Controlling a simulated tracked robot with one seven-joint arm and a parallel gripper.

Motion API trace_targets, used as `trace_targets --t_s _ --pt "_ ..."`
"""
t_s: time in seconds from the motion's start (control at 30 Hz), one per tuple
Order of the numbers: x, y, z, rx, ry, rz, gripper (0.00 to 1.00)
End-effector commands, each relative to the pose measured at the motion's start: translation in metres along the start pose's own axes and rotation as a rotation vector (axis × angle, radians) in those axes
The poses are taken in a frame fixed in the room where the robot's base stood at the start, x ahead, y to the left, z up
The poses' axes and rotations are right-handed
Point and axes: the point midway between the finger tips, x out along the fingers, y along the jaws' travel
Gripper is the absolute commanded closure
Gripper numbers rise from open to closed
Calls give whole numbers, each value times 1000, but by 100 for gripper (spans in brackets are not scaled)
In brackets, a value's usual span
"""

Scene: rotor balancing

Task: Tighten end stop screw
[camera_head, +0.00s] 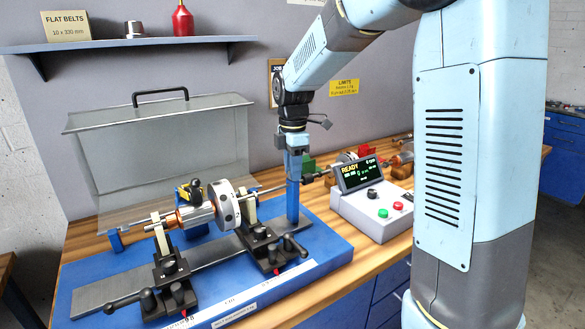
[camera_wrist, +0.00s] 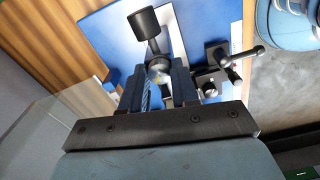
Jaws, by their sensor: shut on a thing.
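My gripper (camera_head: 292,217) points straight down at the right end of the balancing machine's blue base (camera_head: 325,255). In the wrist view its two dark fingers (camera_wrist: 158,82) are closed around a small round metal part, which I take to be the end stop screw (camera_wrist: 159,70). The fingers hide most of it. A black cylindrical knob (camera_wrist: 143,22) on a short rod lies just beyond the fingertips. In the head view the gripper hides the screw. The rotor with its pale disc (camera_head: 226,205) rests on the supports to the left of my gripper.
Black clamp levers (camera_head: 292,246) stand close to my gripper, and one also shows in the wrist view (camera_wrist: 248,54). A control box (camera_head: 375,212) reading READY is at the right. A clear hinged cover (camera_head: 160,115) stands behind the rotor. More parts lie on the wooden bench behind.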

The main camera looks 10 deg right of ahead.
Motion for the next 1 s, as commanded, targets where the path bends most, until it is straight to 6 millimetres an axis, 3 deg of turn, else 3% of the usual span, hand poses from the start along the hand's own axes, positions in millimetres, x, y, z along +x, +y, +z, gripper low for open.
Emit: trace_targets --t_s 0.17,0.53,1.0 --pt "0 0 0 0 0 1 100" --pt "0 1 0 63 0 2 100" --pt "-1 0 0 441 0 2 100"
